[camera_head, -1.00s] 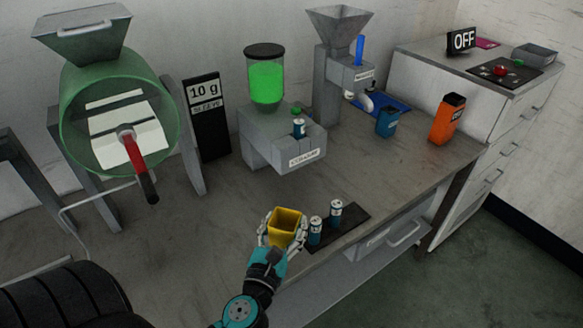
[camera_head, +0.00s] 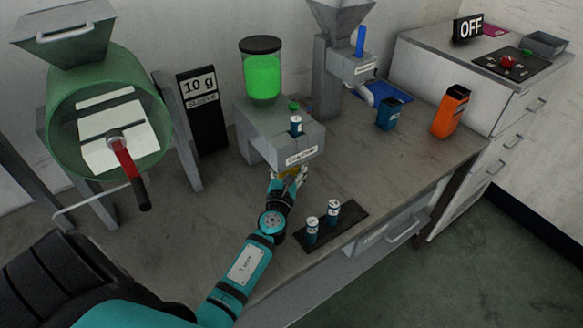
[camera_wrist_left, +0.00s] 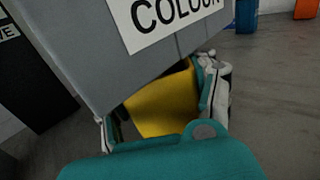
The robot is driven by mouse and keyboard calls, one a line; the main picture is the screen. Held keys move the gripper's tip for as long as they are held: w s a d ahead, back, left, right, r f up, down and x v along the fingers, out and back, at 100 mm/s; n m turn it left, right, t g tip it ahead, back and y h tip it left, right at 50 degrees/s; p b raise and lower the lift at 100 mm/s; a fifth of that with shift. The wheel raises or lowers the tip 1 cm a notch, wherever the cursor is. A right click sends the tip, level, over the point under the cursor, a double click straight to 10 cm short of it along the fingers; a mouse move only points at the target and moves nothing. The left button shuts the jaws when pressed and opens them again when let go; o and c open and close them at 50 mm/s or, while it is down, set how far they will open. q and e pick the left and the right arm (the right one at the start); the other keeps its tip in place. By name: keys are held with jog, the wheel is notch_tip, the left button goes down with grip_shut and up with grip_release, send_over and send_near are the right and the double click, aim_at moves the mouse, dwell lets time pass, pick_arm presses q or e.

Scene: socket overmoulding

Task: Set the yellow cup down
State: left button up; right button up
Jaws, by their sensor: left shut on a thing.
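The yellow cup (camera_wrist_left: 165,105) is held between the fingers of my left gripper (camera_wrist_left: 165,95), which is shut on it. In the head view only a little of the cup (camera_head: 291,171) shows, at my left gripper (camera_head: 287,178), just under the front of the grey colour dispenser (camera_head: 275,135). In the wrist view the dispenser's front, with its COLOUR label, hides the cup's upper part. Whether the cup's base touches the table is hidden. My right gripper is not in view.
A dark tray (camera_head: 345,229) with two small blue-and-white canisters (camera_head: 332,211) lies right of my left arm. A blue container (camera_head: 387,114) and an orange container (camera_head: 450,110) stand further back. A green drum (camera_head: 105,125) with a red-handled crank is at left. Bare table (camera_head: 400,185) lies at right.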

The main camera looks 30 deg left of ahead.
pick_arm(q)
jog(key=shift+x, duration=1.05)
notch_tip(320, 180, down, 3)
jog(key=shift+f+b, duration=0.15)
jog(key=shift+b, duration=1.1)
jog(key=shift+f, duration=0.15)
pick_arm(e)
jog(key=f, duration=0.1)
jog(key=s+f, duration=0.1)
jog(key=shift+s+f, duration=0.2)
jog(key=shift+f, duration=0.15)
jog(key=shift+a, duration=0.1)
pick_arm(q)
jog(key=shift+f, duration=0.1)
jog(key=o, duration=1)
jog(key=shift+o, duration=0.2)
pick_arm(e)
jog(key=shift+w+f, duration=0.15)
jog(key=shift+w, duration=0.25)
